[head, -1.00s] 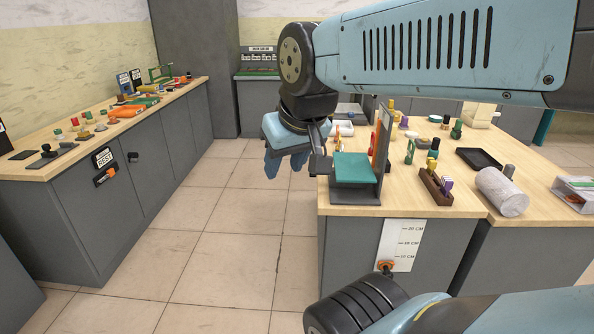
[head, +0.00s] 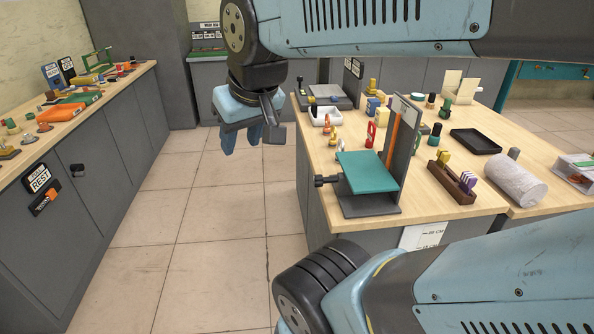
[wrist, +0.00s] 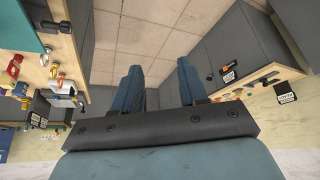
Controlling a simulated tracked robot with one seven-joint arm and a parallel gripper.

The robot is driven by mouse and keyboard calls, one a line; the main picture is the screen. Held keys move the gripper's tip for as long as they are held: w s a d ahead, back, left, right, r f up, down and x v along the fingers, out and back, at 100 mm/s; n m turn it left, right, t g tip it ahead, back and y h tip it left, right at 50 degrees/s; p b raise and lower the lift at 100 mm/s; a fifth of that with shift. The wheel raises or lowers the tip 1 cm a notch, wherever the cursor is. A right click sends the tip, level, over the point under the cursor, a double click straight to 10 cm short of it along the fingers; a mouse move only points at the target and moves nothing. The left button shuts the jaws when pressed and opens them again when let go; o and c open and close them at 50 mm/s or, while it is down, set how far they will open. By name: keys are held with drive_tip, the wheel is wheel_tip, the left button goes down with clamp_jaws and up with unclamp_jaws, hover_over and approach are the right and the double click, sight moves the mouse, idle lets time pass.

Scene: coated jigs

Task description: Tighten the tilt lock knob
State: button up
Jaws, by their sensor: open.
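The tilting jig has a teal plate (head: 367,172) sloping on a dark base, beside an upright dark post with an orange strip (head: 393,132). The black tilt lock knob (head: 322,181) sticks out from the plate's left side, over the table's left edge. My gripper (head: 241,140) hangs in the air over the aisle, up and to the left of the knob in the head view, apart from it. Its blue fingers are open and empty. In the wrist view my gripper (wrist: 158,82) points at open floor, and the teal plate (wrist: 18,28) shows at the upper left.
The wooden workbench (head: 318,214) also holds a black tray (head: 475,141), a slotted block (head: 452,184), a grey roll (head: 515,179) and small parts. A cluttered bench with cabinets (head: 108,168) stands at left. The tiled aisle (head: 215,200) between them is clear.

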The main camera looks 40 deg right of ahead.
drive_tip(key=shift+w, duration=0.2)
drive_tip(key=shift+o, duration=0.3)
drive_tip(key=shift+o, duration=0.8)
drive_tip(key=shift+w, duration=0.1)
drive_tip(key=shift+o, duration=0.8)
drive_tip(key=shift+w+d+f, duration=0.1)
drive_tip(key=shift+w+f, duration=0.05)
drive_tip(key=shift+o, duration=0.6)
drive_tip(key=w+d+f+n+g+h, duration=0.1)
drive_tip(key=w+d+f+g+h, duration=0.2)
drive_tip(key=w+d+f+g, duration=0.2)
drive_tip(key=w+d+f+n+g+h, duration=0.2)
drive_tip(key=w+d+f+g, duration=0.3)
drive_tip(key=f, duration=0.4)
drive_tip(key=shift+w+d+f+g+h, duration=0.25)
drive_tip(key=shift+w+d+g+h, duration=0.1)
drive_tip(key=shift+d+h, duration=0.2)
drive_tip(key=n+g+h, duration=0.4)
drive_tip(key=n+h, duration=0.2)
drive_tip(key=h, duration=0.3)
approach(323, 181)
drive_tip(key=w+a, duration=0.2)
drive_tip(key=w, duration=0.1)
drive_tip(key=shift+f, duration=0.95)
drive_tip(key=shift+n, duration=0.3)
drive_tip(key=x, duration=1.3)
drive_tip(key=shift+d+r, duration=0.2)
drive_tip(key=shift+d, duration=0.2)
